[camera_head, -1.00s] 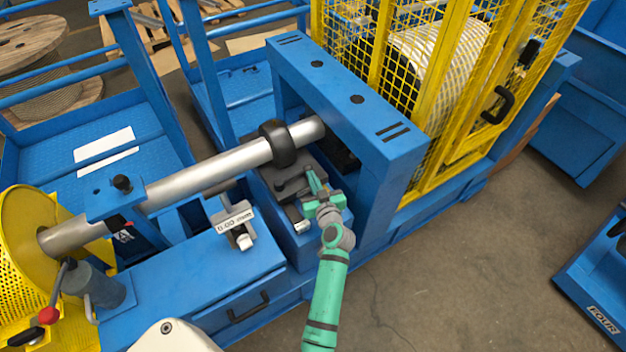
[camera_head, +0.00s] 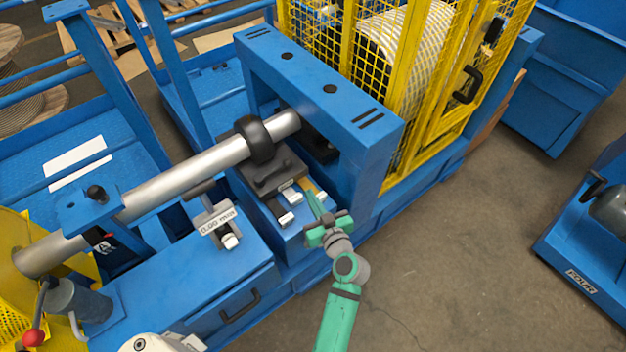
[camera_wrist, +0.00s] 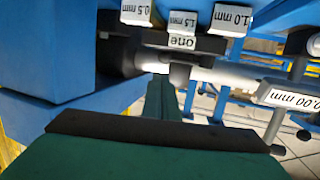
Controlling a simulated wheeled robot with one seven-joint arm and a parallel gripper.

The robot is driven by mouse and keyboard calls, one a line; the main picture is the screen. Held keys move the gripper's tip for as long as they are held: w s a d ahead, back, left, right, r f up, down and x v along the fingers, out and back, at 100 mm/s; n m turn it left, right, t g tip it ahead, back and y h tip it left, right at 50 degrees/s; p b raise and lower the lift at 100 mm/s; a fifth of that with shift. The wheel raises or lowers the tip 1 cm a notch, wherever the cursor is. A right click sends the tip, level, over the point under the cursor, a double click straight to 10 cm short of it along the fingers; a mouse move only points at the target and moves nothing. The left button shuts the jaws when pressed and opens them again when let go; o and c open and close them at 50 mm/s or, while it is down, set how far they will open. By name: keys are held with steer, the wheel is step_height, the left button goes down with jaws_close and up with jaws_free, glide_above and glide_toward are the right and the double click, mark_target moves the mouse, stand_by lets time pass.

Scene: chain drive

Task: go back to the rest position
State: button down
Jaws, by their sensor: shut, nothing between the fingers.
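My gripper (camera_head: 313,203) is green and shut, with nothing between its fingers. In the head view it is beside the front end of the blue bench block (camera_head: 303,243), close to the white-ended pieces. In the wrist view the closed fingers (camera_wrist: 163,95) point away from the camera. Above them are white tags reading 0.5 mm (camera_wrist: 137,11), 1.5 mm (camera_wrist: 183,22) and 1.0 mm (camera_wrist: 232,17), and a tag reading "one" (camera_wrist: 181,42). I cannot tell whether the fingertips touch anything.
A steel shaft (camera_head: 185,180) with a black collar (camera_head: 256,139) runs into a blue frame (camera_head: 300,75). A gauge reading 0.00 mm (camera_head: 217,221) stands left of my gripper. A yellow cage (camera_head: 410,60) is behind. Open floor (camera_head: 450,240) lies to the right.

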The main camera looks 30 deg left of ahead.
steer(key=shift+d, duration=0.1)
steer(key=s+d+f+m+t+h, duration=0.2)
steer(key=s+d+f+m+h, duration=0.2)
steer(key=s+d, duration=0.5)
steer(key=s+d+f+m+t+h, duration=0.25)
steer(key=s+d+h, duration=0.3)
steer(key=d, duration=0.45)
steer(key=s+d+r+m+h, duration=0.1)
steer(key=s+d+r+m, duration=0.1)
steer(key=s+r, duration=0.4)
steer(key=s+d+r+m+t+h, duration=0.1)
steer(key=s+d+r, duration=0.4)
steer(key=s, duration=0.6)
steer(key=shift+s+r+m+h, duration=0.15)
steer(key=shift+r+m+h, duration=0.3)
steer(key=shift+m+h, duration=0.1)
steer(key=shift+a, duration=0.1)
